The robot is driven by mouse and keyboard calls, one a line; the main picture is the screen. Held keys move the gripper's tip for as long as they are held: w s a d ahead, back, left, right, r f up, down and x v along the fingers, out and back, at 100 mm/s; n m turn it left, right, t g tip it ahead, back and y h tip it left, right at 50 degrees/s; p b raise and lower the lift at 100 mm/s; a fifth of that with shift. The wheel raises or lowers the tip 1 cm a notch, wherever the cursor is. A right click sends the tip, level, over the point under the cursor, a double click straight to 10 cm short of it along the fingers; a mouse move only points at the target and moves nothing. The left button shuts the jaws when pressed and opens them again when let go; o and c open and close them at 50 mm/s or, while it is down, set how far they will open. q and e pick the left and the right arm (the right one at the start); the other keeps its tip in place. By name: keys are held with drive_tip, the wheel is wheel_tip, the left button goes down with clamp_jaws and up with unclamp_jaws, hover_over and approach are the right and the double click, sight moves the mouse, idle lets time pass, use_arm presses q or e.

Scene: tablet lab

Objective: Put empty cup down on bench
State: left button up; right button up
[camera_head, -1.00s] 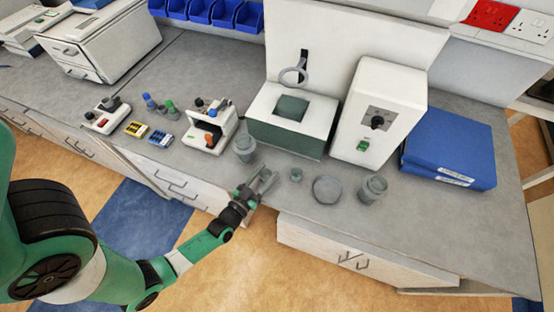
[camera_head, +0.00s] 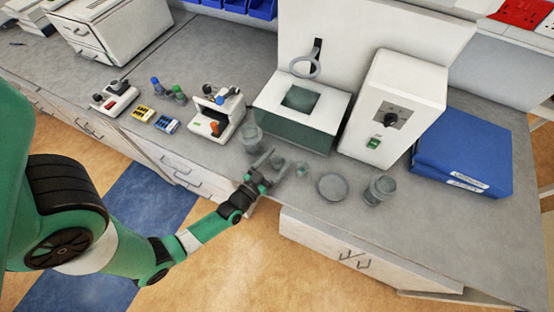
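A grey-green translucent cup (camera_head: 252,137) stands upright on the bench (camera_head: 420,225), in front of the white-and-green machine. My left gripper (camera_head: 275,162) is low over the bench's front edge, just in front of this cup. Its two fingers are spread apart. A small greenish patch shows between them, too blurred to tell what it is. Another cup (camera_head: 380,189) stands upright further right. A small container (camera_head: 302,169) and a round shallow dish (camera_head: 333,186) sit between that cup and the gripper. I cannot tell whether the cups are empty. My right gripper is out of view.
Behind stand the machine with a ring (camera_head: 300,105), a white box with a knob (camera_head: 405,105) and a blue case (camera_head: 464,150). Small racks and devices (camera_head: 215,115) stand left of the cup. Bare bench lies at front right.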

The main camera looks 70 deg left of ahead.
use_arm(q)
drive_tip(key=shift+r+p, duration=0.3)
drive_tip(key=shift+r, duration=0.05)
drive_tip(key=p+v, duration=0.1)
drive_tip(key=v, duration=0.9)
drive_tip(key=shift+s+d+f+p, duration=0.1)
drive_tip(key=shift+s+d+p, duration=0.15)
drive_tip(key=shift+d+p, duration=0.05)
drive_tip(key=shift+s+d, duration=0.2)
drive_tip(key=shift+s, duration=0.45)
